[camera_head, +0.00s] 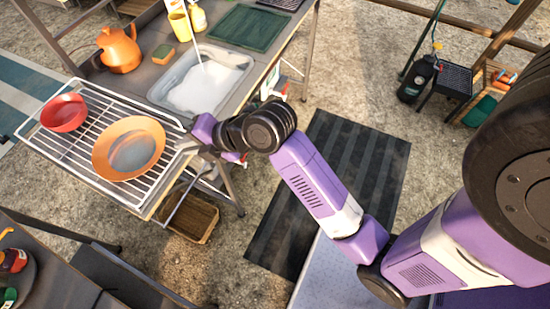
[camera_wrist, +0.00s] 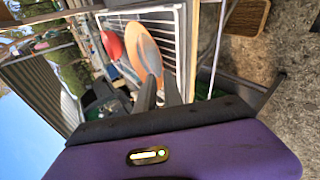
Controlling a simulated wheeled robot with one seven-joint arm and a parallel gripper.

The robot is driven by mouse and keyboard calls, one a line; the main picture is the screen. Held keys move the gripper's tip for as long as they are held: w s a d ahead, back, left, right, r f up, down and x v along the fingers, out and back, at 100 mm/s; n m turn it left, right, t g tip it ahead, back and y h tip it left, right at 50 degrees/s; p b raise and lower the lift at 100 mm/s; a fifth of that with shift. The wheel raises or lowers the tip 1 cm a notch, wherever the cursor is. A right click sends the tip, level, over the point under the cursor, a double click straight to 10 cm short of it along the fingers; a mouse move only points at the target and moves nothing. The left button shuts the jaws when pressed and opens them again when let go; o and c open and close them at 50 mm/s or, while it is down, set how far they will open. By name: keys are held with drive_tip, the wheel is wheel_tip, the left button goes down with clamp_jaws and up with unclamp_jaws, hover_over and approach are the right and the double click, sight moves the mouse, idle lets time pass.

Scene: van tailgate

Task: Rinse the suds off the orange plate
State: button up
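The orange plate (camera_head: 128,147) lies on the wire drying rack (camera_head: 66,150), with a greyish patch over its middle. It also shows in the wrist view (camera_wrist: 128,60), with the grey patch facing up. My gripper (camera_head: 180,147) is just right of the plate's rim, fingers pointing at it. In the wrist view my gripper's two dark fingers (camera_wrist: 160,82) stand apart near the rim; I see no clear hold on the plate. A clear wash basin (camera_head: 166,92) with white suds (camera_head: 200,90) stands behind, and a thin pale line runs down into it.
A red bowl (camera_head: 65,113) sits on the rack left of the plate. An orange kettle (camera_head: 118,50), a sponge (camera_head: 163,54), a yellow cup (camera_head: 180,24) and a bottle (camera_head: 198,18) stand on the counter. A green mat (camera_head: 250,28) lies behind the basin. A wicker basket (camera_head: 190,217) is below the rack.

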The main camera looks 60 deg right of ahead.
drive_tip(key=s+a+m+t+h, duration=0.1)
drive_tip(key=s+a+m, duration=0.1)
drive_tip(key=s+m, duration=0.6)
drive_tip(key=s+a+f+m+t+h, duration=0.1)
drive_tip(key=s+m, duration=0.7)
drive_tip(key=s, duration=0.7)
drive_tip(key=shift+s+a+m+t+h, duration=0.3)
drive_tip(key=shift+a+m+t+h, duration=0.1)
drive_tip(key=s+r+m, duration=0.1)
drive_tip(key=s, duration=0.1)
drive_tip(key=s+r+m, duration=0.1)
drive_tip(key=r, duration=0.1)
drive_tip(key=s+r+m+t, duration=0.1)
drive_tip(key=s+r, duration=0.1)
drive_tip(key=shift+s+a+y, duration=0.25)
drive_tip(key=shift+s+y, duration=0.1)
drive_tip(key=shift+y, duration=0.05)
drive_tip(key=shift+c, duration=0.6)
drive_tip(key=shift+s+r, duration=0.15)
drive_tip(key=shift+r, duration=0.05)
clamp_jaws()
drive_tip(key=shift+m, duration=0.3)
